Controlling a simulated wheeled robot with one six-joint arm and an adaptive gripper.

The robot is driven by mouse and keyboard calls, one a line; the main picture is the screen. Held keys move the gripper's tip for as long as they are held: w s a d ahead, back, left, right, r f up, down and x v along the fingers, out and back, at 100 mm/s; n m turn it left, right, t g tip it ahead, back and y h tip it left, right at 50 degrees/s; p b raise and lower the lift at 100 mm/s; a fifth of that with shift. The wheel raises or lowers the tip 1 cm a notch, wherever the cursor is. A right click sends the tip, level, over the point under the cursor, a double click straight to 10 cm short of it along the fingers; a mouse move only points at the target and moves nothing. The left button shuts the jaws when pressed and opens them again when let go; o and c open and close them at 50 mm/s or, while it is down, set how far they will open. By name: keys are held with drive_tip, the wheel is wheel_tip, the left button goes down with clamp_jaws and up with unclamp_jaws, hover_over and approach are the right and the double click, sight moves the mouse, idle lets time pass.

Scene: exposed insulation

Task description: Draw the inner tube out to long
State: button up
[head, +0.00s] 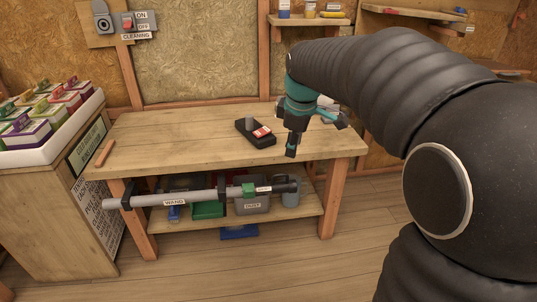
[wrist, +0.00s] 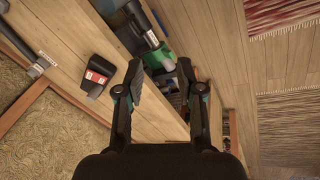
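The wand (head: 170,199) is a long light-grey tube lying level along the front of the workbench, held by dark clips. A green collar (head: 249,190) sits towards its right end. A narrower dark tube end (head: 285,187) sticks out to the right of the collar, with a small label I cannot read. My gripper (head: 316,138) is over the right part of the bench top, above and apart from the wand. In the wrist view my gripper (wrist: 160,88) is open and empty, its two fingers spread. The wand (wrist: 137,14) lies beyond them at the top.
A black device (head: 256,133) with a red-and-white label stands on the bench top (head: 180,130), left of my gripper. A wooden stick lies at the bench's left. Bins, including one labelled DUST (head: 252,206), fill the shelf behind the wand.

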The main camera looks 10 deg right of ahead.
sight(280, 175)
drive_tip(key=w+f+n+g, duration=0.1)
drive_tip(key=w+f+n, duration=0.55)
drive_tip(key=w, duration=0.45)
drive_tip(key=shift+m, duration=0.45)
drive_tip(key=w+f, duration=0.1)
drive_tip(key=f, duration=0.3)
drive_tip(key=w+f+b, duration=0.1)
drive_tip(key=f, duration=0.4)
drive_tip(key=w+f+b, duration=0.1)
drive_tip(key=f, duration=0.3)
drive_tip(key=shift+w+f, duration=0.1)
drive_tip(key=shift+f, duration=0.2)
clamp_jaws()
